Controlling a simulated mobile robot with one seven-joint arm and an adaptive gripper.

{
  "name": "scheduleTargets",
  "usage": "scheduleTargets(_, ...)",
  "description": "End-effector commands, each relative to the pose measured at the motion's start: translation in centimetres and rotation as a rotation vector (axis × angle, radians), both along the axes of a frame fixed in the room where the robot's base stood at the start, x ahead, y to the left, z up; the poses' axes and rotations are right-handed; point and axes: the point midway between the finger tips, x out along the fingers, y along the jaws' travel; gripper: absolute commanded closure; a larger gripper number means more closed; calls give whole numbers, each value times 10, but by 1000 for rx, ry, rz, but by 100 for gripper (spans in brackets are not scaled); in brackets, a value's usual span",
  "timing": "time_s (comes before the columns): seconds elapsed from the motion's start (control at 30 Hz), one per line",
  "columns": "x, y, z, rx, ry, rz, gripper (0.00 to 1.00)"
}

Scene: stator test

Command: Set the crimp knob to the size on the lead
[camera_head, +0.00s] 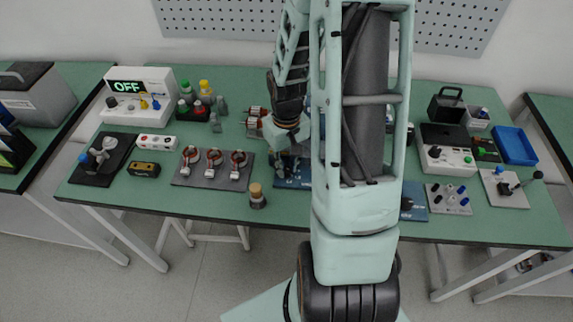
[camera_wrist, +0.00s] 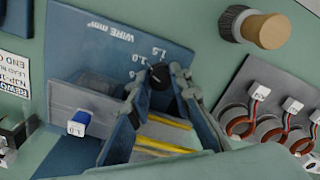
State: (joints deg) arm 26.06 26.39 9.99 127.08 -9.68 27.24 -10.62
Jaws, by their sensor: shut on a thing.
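In the wrist view, the crimp knob (camera_wrist: 158,76) is a small dark knob on a blue panel printed "WIRE mm²", with marks around it that include 1.0 and 1.5. My gripper (camera_wrist: 159,82) is shut on the knob, one finger on each side. The fingers hide part of the scale, and I cannot tell which mark the knob points to. A small blue-and-white tag (camera_wrist: 78,123) on the grey block to the left seems to read 1.0. In the head view, my gripper (camera_head: 287,150) is over the blue crimp station (camera_head: 281,183), mostly hidden by my arm.
To the right in the wrist view is a grey plate with several copper-wound stators (camera_wrist: 270,122). A printed card (camera_wrist: 14,75) lies at the left. In the head view, a blue bin (camera_head: 515,145) is at the far right.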

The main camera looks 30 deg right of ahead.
Motion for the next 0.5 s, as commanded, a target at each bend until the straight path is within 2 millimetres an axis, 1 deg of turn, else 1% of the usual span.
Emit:
scheduleTargets(0.33, 1, 0, 1, -1, -3, 3, 100)
scheduleTargets(0.37, 1, 0, 1, -1, -3, 3, 80)
scheduleTargets(0.5, 1, 0, 0, -1, -2, 3, 65)
